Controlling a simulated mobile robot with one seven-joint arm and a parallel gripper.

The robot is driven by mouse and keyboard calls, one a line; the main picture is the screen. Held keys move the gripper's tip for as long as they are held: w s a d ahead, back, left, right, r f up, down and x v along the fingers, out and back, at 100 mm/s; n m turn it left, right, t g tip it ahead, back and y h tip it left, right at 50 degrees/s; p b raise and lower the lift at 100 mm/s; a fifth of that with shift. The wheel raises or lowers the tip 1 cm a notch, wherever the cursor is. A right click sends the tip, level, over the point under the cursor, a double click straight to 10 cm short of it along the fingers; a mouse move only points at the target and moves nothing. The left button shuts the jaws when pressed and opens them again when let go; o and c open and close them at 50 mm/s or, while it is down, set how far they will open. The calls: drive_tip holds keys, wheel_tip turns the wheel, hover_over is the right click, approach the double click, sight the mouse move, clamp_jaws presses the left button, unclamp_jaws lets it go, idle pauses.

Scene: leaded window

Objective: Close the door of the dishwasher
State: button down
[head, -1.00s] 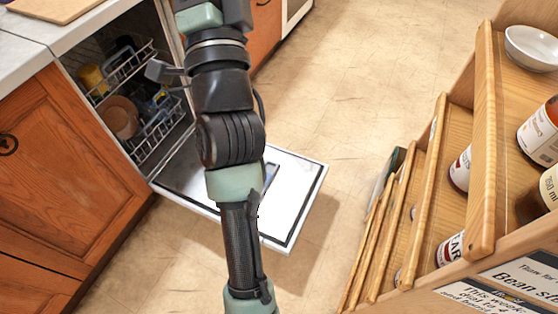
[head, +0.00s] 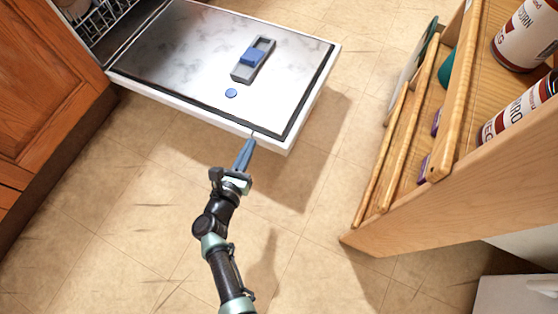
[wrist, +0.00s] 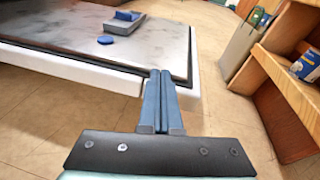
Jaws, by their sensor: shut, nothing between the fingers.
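The dishwasher door (head: 190,50) is folded down flat, its inner face up, with a detergent dispenser (head: 253,60) and a round blue cap (head: 231,93) on it. The door also shows in the wrist view (wrist: 75,30). The dishwasher's rack (head: 95,20) shows at the upper left in the head view. My gripper (head: 251,142) is shut and empty, its blue fingers together at the door's outer edge, near the corner. In the wrist view the fingertips (wrist: 160,73) overlap the door's white edge. I cannot tell whether they touch it.
A wooden shelf unit (head: 450,180) with cans and jars stands to the right of the door. Wooden cabinets (head: 45,95) are at the left. Tiled floor (head: 120,210) is clear in front of the door and between it and the shelf.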

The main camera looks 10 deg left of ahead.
drive_tip(key=s+d+f+m+g+h+b, duration=0.1)
drive_tip(key=s+d+f+b, duration=0.15)
drive_tip(key=f, duration=0.35)
drive_tip(key=s+d+f+m+g+h+b, duration=0.1)
drive_tip(key=s+d+f+m, duration=0.1)
drive_tip(key=s+f, duration=0.35)
drive_tip(key=b+x, duration=0.2)
drive_tip(key=x, duration=0.2)
drive_tip(key=b+x, duration=0.2)
drive_tip(key=x, duration=0.2)
drive_tip(key=f+b+x, duration=0.1)
drive_tip(key=b+x, duration=0.1)
drive_tip(key=x, duration=0.2)
drive_tip(key=shift+a, duration=0.3)
drive_tip(key=shift+s+a+r+p, duration=0.15)
drive_tip(key=shift+r+p, duration=1.2)
drive_tip(key=shift+r, duration=1.05)
